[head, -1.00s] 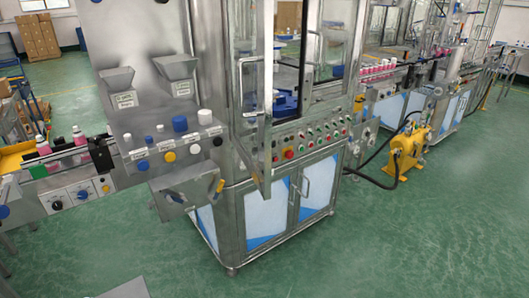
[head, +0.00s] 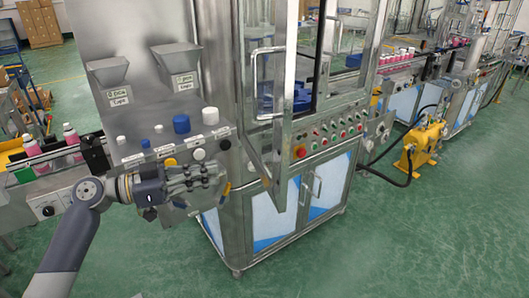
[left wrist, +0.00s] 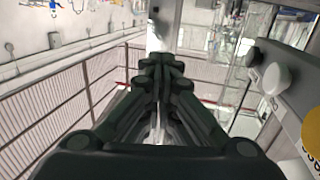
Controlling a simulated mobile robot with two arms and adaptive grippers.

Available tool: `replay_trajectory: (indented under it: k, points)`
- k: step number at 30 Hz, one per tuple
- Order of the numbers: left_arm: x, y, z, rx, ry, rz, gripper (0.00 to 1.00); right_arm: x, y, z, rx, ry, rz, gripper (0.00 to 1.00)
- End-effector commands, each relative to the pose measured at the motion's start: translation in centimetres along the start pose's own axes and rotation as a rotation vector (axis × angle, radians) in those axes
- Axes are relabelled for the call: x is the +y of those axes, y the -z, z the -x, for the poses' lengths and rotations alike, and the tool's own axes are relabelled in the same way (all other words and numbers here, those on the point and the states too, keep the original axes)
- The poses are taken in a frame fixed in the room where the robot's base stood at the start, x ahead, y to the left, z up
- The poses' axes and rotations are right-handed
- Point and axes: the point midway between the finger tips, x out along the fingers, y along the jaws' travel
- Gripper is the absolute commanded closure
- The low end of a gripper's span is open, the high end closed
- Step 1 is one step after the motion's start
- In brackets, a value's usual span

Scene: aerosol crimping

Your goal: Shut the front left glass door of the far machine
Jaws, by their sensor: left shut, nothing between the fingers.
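The far machine (head: 232,215) is a tall steel cabinet with glass upper doors. Its front left glass door (head: 268,135) stands open, swung out toward me, with a metal bar handle (head: 256,88) on its frame. My left gripper (head: 222,178) is shut and empty. In the head view it shows to the left of the door's lower part, in front of the cap panel, apart from the door. In the left wrist view its closed fingers (left wrist: 160,72) point away from the camera. My right gripper is not in view.
A cap-sorting panel (head: 140,130) with two hoppers, caps and knobs is close to my left gripper. A conveyor (head: 50,170) with pink bottles runs at the left. A control panel (head: 330,130) with buttons lies right of the door. A yellow pump (head: 420,145) stands on the floor.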

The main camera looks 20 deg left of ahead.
Motion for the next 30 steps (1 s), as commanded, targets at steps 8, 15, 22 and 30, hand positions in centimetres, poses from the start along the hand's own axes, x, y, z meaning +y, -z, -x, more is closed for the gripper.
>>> replay_trajectory:
  k: [8,15,22,30]
  points:
    - [0.0,1.8,-1.1,0.034,-0.010,-0.016,1.00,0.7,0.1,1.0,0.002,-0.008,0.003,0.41]
    - [0.1,2.2,-5.3,0.033,-0.011,-0.015,1.00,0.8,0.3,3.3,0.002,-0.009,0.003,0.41]
    - [0.1,2.4,-10.0,0.033,-0.010,-0.015,1.00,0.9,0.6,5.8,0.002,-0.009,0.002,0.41]
    - [0.1,2.1,-13.0,0.031,-0.008,-0.015,1.00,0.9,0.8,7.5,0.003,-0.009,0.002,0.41]
